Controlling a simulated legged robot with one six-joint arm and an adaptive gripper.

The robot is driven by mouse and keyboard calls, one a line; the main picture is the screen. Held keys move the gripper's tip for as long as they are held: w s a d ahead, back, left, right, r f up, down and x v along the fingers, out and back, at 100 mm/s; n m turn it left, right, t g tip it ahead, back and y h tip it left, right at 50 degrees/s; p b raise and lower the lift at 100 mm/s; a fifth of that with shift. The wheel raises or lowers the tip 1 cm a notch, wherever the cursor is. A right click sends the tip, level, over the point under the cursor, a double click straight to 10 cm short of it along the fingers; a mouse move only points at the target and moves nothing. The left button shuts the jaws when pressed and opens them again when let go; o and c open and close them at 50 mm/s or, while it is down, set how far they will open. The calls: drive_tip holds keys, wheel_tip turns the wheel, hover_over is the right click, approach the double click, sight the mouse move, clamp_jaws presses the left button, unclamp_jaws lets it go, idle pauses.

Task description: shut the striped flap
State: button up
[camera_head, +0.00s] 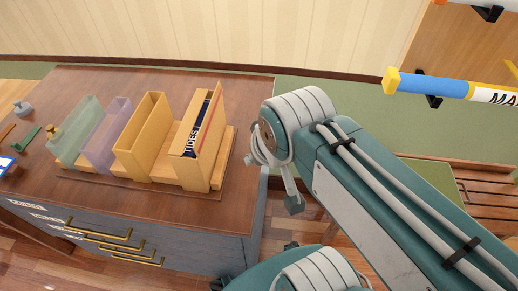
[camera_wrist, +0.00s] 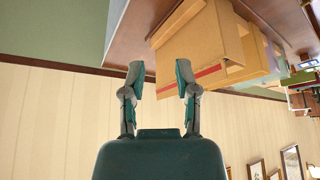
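A tan box (camera_head: 195,168) stands at the right end of a row on the cabinet top, with a dark lettered item inside it. Its tall right-hand panel, the striped flap (camera_head: 212,135), stands upright with a red stripe. In the wrist view, the red-striped tan surface (camera_wrist: 205,77) lies just beyond my fingertips. My gripper (camera_wrist: 160,78) is open and empty, its two fingers apart with the box past them. I cannot tell whether the right finger touches the box.
Another tan box (camera_head: 143,130), a lilac holder (camera_head: 107,135) and a green holder (camera_head: 76,133) stand left of the striped box. The wooden cabinet top (camera_head: 150,200) has free room in front. A blue and yellow bar (camera_head: 432,88) is at upper right, a slatted bench (camera_head: 490,188) below it.

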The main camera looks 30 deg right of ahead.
drive_tip(key=w+a+r+m+g+h, duration=0.1)
drive_tip(key=w+a+r+m+g, duration=0.2)
drive_tip(key=w, duration=0.5)
drive_tip(key=m+h, duration=0.3)
approach(207, 112)
drive_tip(key=x, duration=1)
drive_tip(key=shift+w+d+f, duration=0.1)
drive_tip(key=shift+w+f, duration=0.15)
drive_tip(key=shift+w, duration=0.05)
clamp_jaws()
